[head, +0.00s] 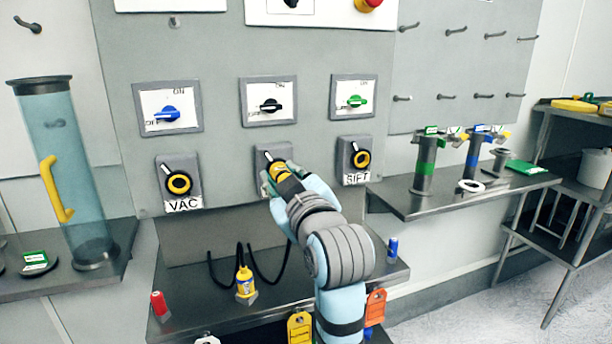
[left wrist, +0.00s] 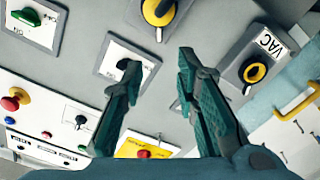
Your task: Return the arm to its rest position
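My left arm reaches up from the bottom centre of the head view to the grey control panel. My left gripper (head: 276,172) is in front of the middle lower rotary switch (head: 263,157) and partly hides it. In the left wrist view my left gripper (left wrist: 158,62) has its two dark green fingers spread apart with nothing between them. The middle switch's yellow knob (left wrist: 158,10) lies beyond the fingertips, at the top of that view. I see no contact with it. My right gripper is not in view.
The VAC switch (head: 179,183) is left and the SIFT switch (head: 360,158) right of my gripper. Below, a shelf holds a yellow padlock-like piece (head: 245,283), a red cylinder (head: 159,303) and a blue one (head: 392,248). A clear tube (head: 66,170) stands left; a side shelf (head: 420,203) is right.

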